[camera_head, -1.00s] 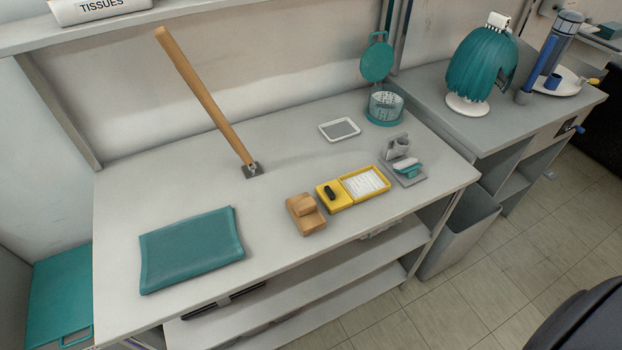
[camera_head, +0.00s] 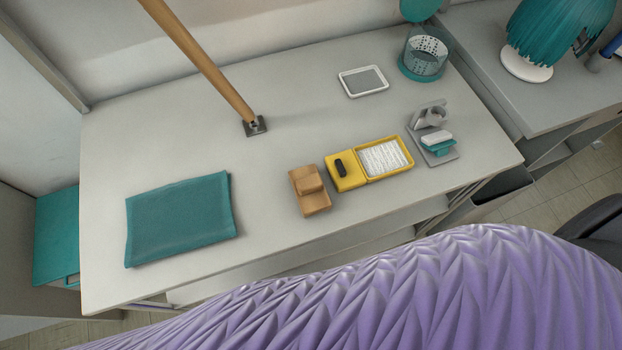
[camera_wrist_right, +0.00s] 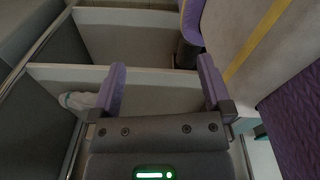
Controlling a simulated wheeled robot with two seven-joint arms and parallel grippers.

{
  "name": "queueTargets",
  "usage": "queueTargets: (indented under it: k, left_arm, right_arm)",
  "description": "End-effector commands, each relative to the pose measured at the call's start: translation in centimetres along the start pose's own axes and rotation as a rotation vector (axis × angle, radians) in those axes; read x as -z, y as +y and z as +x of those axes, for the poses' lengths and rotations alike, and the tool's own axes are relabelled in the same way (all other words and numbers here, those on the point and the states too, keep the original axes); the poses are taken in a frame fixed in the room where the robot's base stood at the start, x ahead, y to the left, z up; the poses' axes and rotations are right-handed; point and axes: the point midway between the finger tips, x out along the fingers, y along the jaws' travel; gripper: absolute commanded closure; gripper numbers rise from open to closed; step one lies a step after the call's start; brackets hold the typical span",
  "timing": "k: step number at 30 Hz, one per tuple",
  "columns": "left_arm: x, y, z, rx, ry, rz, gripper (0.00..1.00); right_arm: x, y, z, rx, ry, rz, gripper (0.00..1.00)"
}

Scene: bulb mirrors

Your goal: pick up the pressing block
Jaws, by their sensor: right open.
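The pressing block looks to be the wooden block (camera_head: 310,191), light brown with a raised grip on top. It sits on the grey-white table near its front edge, just left of a yellow tray (camera_head: 348,172). My right gripper (camera_wrist_right: 162,70) shows in the right wrist view with its two purple fingers wide apart and nothing between them. It faces grey shelf panels, and the block is not in that view. Neither gripper shows in the head view.
A folded teal cloth (camera_head: 181,218) lies left on the table (camera_head: 270,235). A wooden pole (camera_head: 205,68) rises from a small base behind the block. A grey stand (camera_head: 434,158), a white-rimmed dish (camera_head: 363,82) and a mesh basket (camera_head: 425,55) stand to the right.

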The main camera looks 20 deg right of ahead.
Motion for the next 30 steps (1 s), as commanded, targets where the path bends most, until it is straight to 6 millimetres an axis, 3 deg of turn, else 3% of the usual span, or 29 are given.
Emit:
queueTargets:
  k: [11, 17, 20, 24, 30]
  left_arm:
    - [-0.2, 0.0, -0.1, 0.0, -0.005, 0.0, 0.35]
    - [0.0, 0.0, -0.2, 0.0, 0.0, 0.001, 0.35]
    - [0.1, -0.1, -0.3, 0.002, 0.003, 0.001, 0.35]
    - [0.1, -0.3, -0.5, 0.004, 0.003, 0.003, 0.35]
    - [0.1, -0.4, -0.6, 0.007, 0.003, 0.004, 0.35]
  right_arm:
    - [4.5, 0.1, -1.9, -0.002, 0.037, 0.011, 0.0]
    - [8.9, 0.3, -5.2, -0.005, 0.074, 0.024, 0.0]
    - [11.4, 0.5, -8.1, -0.006, 0.098, 0.032, 0.0]
    - [14.5, 0.8, -13.7, -0.008, 0.137, 0.043, 0.0]
    - [16.2, 1.1, -21.1, -0.011, 0.179, 0.053, 0.0]
